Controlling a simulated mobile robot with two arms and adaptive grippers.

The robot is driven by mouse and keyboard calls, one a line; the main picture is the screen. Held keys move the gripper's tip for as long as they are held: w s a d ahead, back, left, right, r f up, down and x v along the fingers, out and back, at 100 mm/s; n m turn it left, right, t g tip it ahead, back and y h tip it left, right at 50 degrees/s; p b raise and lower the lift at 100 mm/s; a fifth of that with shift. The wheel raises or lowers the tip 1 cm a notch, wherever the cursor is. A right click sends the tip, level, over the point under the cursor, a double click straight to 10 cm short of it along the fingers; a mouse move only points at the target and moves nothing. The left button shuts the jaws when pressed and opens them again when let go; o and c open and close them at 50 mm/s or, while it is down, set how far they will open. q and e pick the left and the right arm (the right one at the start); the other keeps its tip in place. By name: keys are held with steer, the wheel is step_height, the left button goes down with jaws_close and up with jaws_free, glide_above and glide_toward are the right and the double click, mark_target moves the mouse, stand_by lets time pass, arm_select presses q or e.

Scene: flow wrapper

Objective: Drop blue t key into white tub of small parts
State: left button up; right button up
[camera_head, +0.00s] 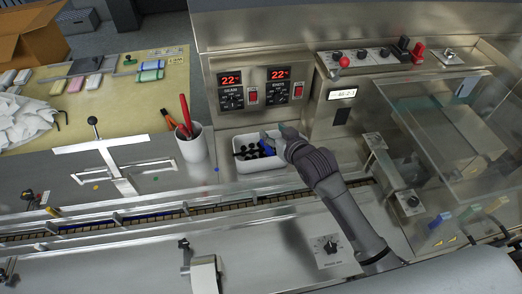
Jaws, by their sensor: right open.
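The white tub (260,164) of small parts stands on the steel deck below the two red displays, with several dark parts (247,152) inside. The blue T key (267,147) shows at the tub's right part, within or just over its opening; I cannot tell what it rests on. My right gripper (272,139) is over the right side of the tub, close to the blue key, with its fingers open. My arm covers the tub's right edge. My left gripper does not show.
A white cup (192,146) with red and orange tools stands left of the tub. The control panel (266,86) rises right behind it. A conveyor channel (150,216) runs in front. A clear guard (455,115) is at the right.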

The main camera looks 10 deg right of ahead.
steer(key=v, duration=0.7)
steer(key=shift+s, duration=0.15)
